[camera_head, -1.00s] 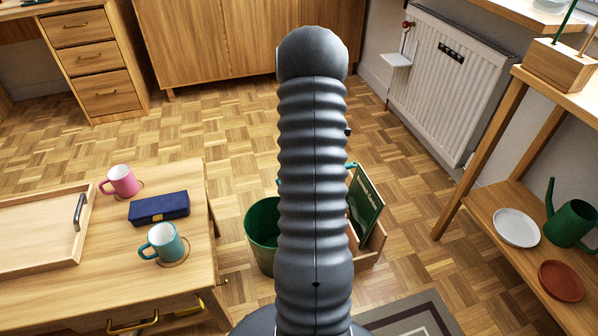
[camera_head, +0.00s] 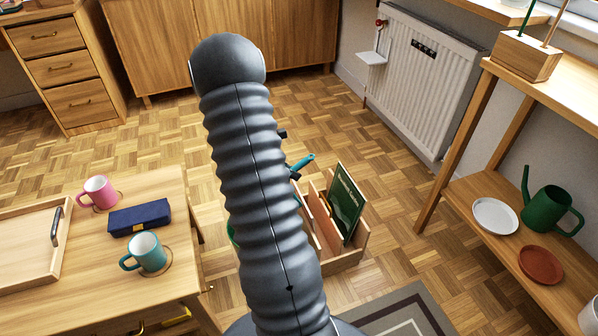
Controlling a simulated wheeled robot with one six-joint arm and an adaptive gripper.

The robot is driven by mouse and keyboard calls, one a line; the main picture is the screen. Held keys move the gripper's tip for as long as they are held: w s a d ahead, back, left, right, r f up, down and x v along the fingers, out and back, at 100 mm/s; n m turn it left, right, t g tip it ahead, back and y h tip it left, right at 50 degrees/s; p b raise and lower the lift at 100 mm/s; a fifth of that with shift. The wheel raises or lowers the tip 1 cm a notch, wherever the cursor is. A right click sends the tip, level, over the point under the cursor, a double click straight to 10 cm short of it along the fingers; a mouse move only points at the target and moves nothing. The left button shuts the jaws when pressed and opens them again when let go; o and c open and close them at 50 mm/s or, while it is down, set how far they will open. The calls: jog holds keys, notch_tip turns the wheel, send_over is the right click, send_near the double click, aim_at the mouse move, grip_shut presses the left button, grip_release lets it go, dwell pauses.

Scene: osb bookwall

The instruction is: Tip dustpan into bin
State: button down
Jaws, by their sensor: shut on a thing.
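My arm fills the middle of the head view and hides most of my gripper (camera_head: 294,175). Only a small dark part of it shows at the arm's right side, against a teal handle (camera_head: 303,162), which looks like the dustpan's. My gripper is shut on it. The dustpan's pan and anything in it are hidden behind my arm. The green bin (camera_head: 231,233) stands on the floor right of the low table. Only a sliver of its left rim shows, so I cannot tell how the dustpan lies relative to its opening.
A wooden crate (camera_head: 345,262) with a green book (camera_head: 346,203) stands right of the bin. The low table (camera_head: 190,255) at left holds a tray (camera_head: 28,268), mugs and a blue case (camera_head: 139,217). A shelf (camera_head: 470,222) stands at right. Parquet behind is clear.

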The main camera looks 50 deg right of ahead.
jog(key=shift+w+a+r+g+h+b, duration=0.2)
jog(key=shift+w+a+h+b, duration=0.2)
jog(key=shift+a+b, duration=0.25)
jog(key=shift+w+a+r+g+h+b, duration=0.1)
jog(key=shift+w+a+g+h+b, duration=0.15)
jog(key=shift+a+h+b, duration=0.35)
jog(key=shift+w+a+r+m+g+h+b, duration=0.1)
jog(key=shift+w+a+r+g+h+b, duration=0.2)
jog(key=shift+a, duration=0.45)
jog(key=shift+w+a+r+m+g+h+b, duration=0.1)
jog(key=shift+w+a+r+g+h, duration=0.1)
jog(key=shift+w+a+r+h, duration=0.35)
jog(key=shift+w+a+r+m+g+h+b, duration=0.15)
jog(key=shift+a+g+h, duration=0.1)
jog(key=shift+a, duration=0.65)
jog(key=shift+f, duration=0.1)
